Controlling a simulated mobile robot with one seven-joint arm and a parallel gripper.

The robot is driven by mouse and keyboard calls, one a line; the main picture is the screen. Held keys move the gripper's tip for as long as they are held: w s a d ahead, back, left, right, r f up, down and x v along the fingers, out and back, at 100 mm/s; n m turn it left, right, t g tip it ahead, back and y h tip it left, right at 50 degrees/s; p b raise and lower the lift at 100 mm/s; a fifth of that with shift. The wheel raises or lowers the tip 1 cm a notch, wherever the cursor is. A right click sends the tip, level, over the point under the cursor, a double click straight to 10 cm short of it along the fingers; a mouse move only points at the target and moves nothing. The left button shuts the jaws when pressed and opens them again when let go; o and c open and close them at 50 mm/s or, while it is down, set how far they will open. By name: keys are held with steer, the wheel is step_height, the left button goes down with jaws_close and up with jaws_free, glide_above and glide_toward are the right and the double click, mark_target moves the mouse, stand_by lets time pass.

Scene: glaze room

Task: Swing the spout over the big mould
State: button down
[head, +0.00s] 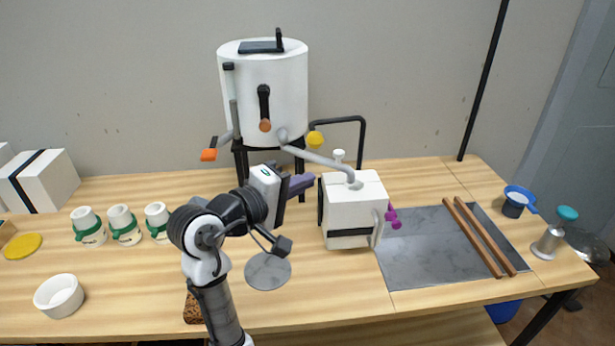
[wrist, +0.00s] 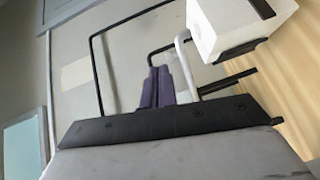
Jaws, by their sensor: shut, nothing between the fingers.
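The spout (head: 318,158) is a grey pipe running from the white tank (head: 285,85) down to the right. Its bent end appears over the top of the white mould with a black strap (head: 350,208); whether it touches is unclear. My gripper (head: 308,181), with purple fingers, is shut and empty just left of that mould and below the pipe. In the wrist view the shut fingers (wrist: 159,88) appear beside a light grey pipe (wrist: 184,62), with a gap or contact I cannot tell. The white mould (wrist: 232,28) is at upper right there.
Another strapped white block (head: 45,180) stands far left. Several white cups with green bands (head: 124,226) and a white bowl (head: 59,296) are on the left. A grey slab (head: 415,255) with two wooden strips (head: 478,238) lies right. A black bar frame (head: 362,140) stands behind the mould.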

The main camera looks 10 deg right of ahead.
steer(key=w+d+f+n+t+y+b, duration=0.2)
steer(key=w+d+n+t+y+b, duration=0.15)
steer(key=d+n+y, duration=0.4)
steer(key=s+d+r+n+t+y+b, duration=0.2)
steer(key=s+n+y, duration=0.45)
steer(key=y, duration=0.35)
steer(key=shift+m, duration=0.4)
steer(key=p+x, duration=0.1)
steer(key=x, duration=0.2)
steer(key=d+p+x, duration=0.1)
steer(key=p+x, duration=0.1)
steer(key=x, duration=0.2)
steer(key=d+p+x, duration=0.1)
steer(key=x, duration=0.3)
steer(key=shift+w+d, duration=0.1)
steer(key=shift+w, duration=0.3)
steer(key=shift+w+d+f+p, duration=0.2)
steer(key=shift+w+p, duration=0.1)
steer(key=shift+w, duration=0.05)
